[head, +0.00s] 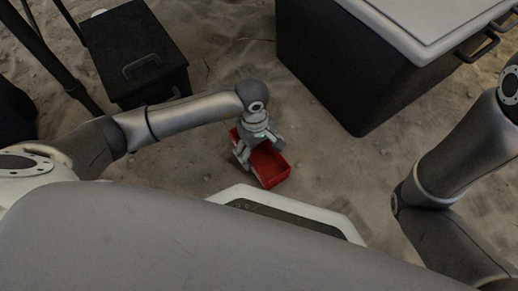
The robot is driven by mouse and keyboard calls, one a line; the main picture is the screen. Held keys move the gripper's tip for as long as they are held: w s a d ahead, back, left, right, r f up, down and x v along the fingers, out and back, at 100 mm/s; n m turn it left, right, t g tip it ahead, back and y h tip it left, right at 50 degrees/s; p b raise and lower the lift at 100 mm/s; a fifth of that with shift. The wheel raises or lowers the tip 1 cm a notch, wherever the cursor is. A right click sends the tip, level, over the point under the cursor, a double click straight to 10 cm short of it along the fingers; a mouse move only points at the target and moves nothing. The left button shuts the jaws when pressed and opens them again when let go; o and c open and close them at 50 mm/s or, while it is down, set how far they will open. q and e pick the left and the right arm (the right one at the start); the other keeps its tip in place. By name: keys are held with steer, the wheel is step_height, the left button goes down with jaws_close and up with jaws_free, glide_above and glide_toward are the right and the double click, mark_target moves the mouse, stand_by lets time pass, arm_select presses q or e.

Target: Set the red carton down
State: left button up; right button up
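The red carton (270,168) is an open-topped box, seen from above in the middle of the head view. Its long side runs from upper left to lower right. My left gripper (259,150) is over the carton's upper-left part, with one finger at its left side and the other at its right side. The gripper hides part of the carton. I cannot tell whether the fingers press on it, or whether its base touches the sand. My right arm is at the right edge, and its gripper is out of view.
A large dark chest with a pale lid (405,30) stands at the upper right. A black case with a handle (135,50) stands at the upper left, beside dark poles. Bare sand (225,60) lies between them and around the carton.

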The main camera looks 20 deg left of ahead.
mark_target(256, 155)
arm_select(q)
steer(key=shift+o, duration=0.2)
steer(key=shift+r, duration=0.1)
step_height(256, 155, up, 12)
steer(key=a+p, duration=0.1)
steer(key=p, duration=0.8)
steer(key=shift+w, duration=0.4)
steer(key=shift+a, duration=0.1)
